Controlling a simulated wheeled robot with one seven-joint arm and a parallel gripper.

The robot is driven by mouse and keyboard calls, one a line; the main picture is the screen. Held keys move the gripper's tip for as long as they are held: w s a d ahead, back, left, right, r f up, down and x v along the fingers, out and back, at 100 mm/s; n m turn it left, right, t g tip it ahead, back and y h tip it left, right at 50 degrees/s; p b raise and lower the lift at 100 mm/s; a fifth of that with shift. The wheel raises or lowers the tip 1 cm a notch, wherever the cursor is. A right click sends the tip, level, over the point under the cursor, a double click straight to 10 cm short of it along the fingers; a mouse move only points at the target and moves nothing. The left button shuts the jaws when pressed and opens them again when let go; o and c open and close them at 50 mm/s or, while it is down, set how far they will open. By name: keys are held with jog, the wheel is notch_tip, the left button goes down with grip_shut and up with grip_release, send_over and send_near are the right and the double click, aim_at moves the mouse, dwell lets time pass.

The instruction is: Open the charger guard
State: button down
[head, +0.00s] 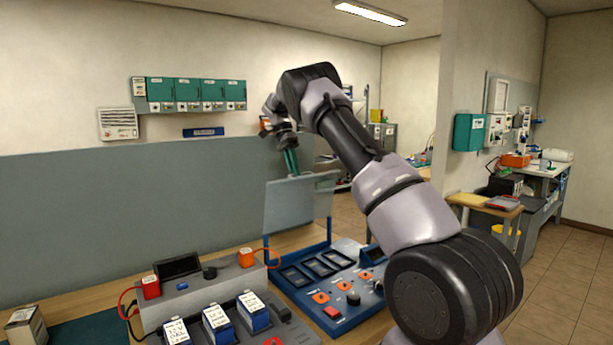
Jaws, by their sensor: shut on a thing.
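The charger guard (285,207) is a clear grey panel standing nearly upright at the back of the blue charger (352,310). The charger's bays, orange buttons and black knob are uncovered in front of it. My gripper (291,170) points down at the guard's top edge and is shut on the guard there. The exact contact is small and partly hidden by the gripper itself. My arm crosses the view from the lower right and hides part of the charger's right side.
A grey unit (205,292) with several labelled batteries stands left of the charger, with red and orange plugs and cables. A small box (27,328) sits at the far left. Teal wall boxes (190,90) hang behind. The space above the bench at left is clear.

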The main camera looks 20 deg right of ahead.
jog(key=shift+w+a+f, duration=0.15)
jog(key=shift+w+a, duration=0.05)
jog(key=shift+w, duration=0.4)
jog(key=shift+w+a+f, duration=0.2)
jog(key=shift+w+a, duration=0.05)
jog(key=shift+w, duration=0.35)
jog(key=shift+w+a+f, duration=0.15)
jog(key=shift+w+a, duration=0.05)
jog(key=shift+w, duration=0.4)
jog(key=c, duration=0.9)
grip_release()
jog(key=shift+r, duration=0.1)
